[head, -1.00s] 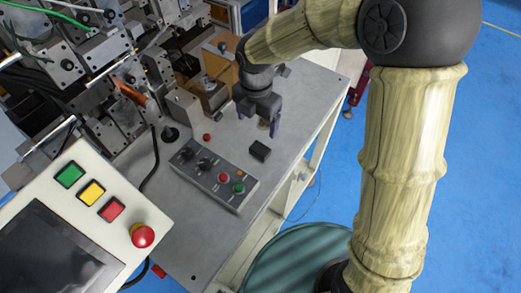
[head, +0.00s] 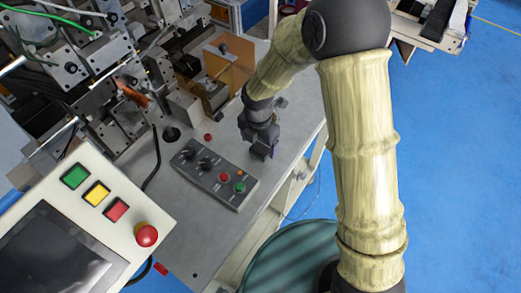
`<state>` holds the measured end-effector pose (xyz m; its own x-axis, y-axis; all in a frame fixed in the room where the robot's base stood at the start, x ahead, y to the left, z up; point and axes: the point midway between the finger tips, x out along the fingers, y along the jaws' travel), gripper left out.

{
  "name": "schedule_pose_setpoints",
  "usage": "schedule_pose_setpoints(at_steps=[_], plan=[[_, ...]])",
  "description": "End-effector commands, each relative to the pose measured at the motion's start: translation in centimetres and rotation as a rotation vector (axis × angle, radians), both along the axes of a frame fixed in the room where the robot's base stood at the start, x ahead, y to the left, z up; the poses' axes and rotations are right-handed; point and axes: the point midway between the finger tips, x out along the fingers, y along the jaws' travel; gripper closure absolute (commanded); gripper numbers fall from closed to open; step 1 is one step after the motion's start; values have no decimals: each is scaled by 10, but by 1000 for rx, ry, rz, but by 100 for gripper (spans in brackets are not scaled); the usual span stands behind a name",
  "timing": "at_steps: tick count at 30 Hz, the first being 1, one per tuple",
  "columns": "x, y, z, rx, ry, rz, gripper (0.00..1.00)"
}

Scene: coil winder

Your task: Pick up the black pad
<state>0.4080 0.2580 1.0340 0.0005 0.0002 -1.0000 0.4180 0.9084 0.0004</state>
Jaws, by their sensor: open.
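My gripper (head: 261,150) is open and points down at the grey bench top (head: 215,255), right of the control box. It is over the spot where the small black pad lay in the earlier head view. The pad is now hidden by the dark gripper or cannot be told apart from it. I cannot tell whether the fingers touch the pad or stand around it.
The control box (head: 236,199) with knobs and buttons lies close left of my gripper. A small red button (head: 208,137) is behind it. The winder's metal blocks (head: 184,107) stand at the back left. A tilted panel (head: 60,245) with an emergency stop (head: 147,236) fills the front left.

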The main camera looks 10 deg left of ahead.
Motion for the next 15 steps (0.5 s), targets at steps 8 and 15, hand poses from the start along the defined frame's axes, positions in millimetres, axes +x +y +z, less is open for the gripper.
schedule_pose_setpoints(at_steps=[8, 15], plan=[[0, 2, -23, -2, 4, 1, 18], [1, 2, -49, -2, 2, -1, 18]])
